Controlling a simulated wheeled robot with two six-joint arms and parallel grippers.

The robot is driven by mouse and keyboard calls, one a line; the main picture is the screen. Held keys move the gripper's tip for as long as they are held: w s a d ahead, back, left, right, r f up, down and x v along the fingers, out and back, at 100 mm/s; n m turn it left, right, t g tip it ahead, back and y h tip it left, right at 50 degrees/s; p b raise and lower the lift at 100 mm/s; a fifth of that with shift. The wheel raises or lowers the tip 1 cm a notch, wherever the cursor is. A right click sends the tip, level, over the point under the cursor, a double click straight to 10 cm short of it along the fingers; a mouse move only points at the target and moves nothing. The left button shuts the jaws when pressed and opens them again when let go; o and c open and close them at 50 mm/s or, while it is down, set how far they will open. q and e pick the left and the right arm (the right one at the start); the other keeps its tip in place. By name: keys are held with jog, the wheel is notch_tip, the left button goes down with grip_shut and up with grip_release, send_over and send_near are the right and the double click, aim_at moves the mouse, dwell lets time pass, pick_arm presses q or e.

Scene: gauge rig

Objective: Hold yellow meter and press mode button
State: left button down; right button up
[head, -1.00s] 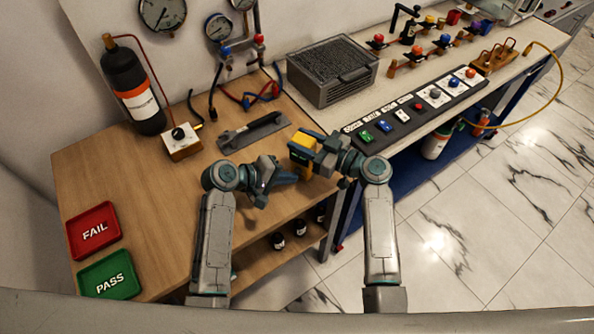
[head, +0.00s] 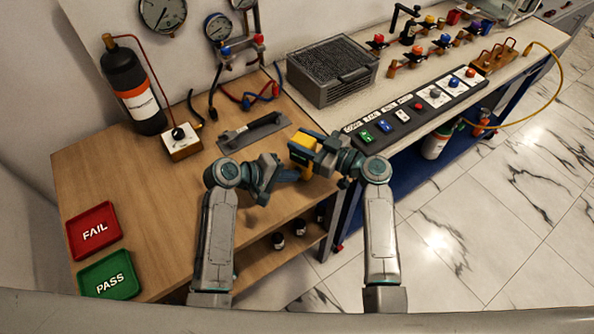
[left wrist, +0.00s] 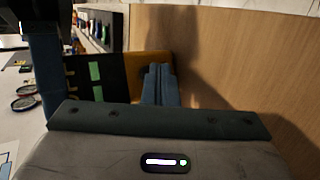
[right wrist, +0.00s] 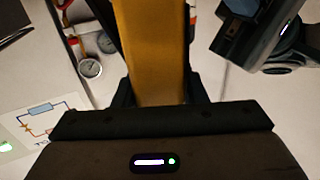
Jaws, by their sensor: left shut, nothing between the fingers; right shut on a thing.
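The yellow meter (head: 303,141) is held above the right edge of the wooden bench by my right gripper (head: 312,148). In the right wrist view, its yellow body (right wrist: 150,50) stands between the fingers. My left gripper (head: 294,175) is shut and empty, close beside the meter's lower part. In the left wrist view, the closed fingertips (left wrist: 160,72) overlap the meter's yellow edge (left wrist: 150,62), right of its dark face with green patches. I cannot tell whether they touch it. The mode button cannot be made out.
The wooden bench (head: 150,230) carries a red FAIL tray (head: 93,230), a green PASS tray (head: 108,276) and a grey holder (head: 250,132). A metal-cased box (head: 333,72) and a switch panel (head: 400,116) stand beyond. The bench's middle is clear.

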pick_arm(q)
jog(key=shift+s+a, duration=0.1)
jog(key=shift+s, duration=0.05)
jog(key=shift+s+a, duration=0.3)
jog(key=shift+s, duration=0.3)
jog(key=shift+s+a, duration=0.4)
jog(key=shift+s, duration=0.35)
jog(key=shift+s+a, duration=0.45)
jog(key=shift+s, duration=0.25)
jog(key=shift+s+a, duration=0.4)
jog(key=shift+s, duration=0.35)
pick_arm(e)
jog(key=o, duration=1.2)
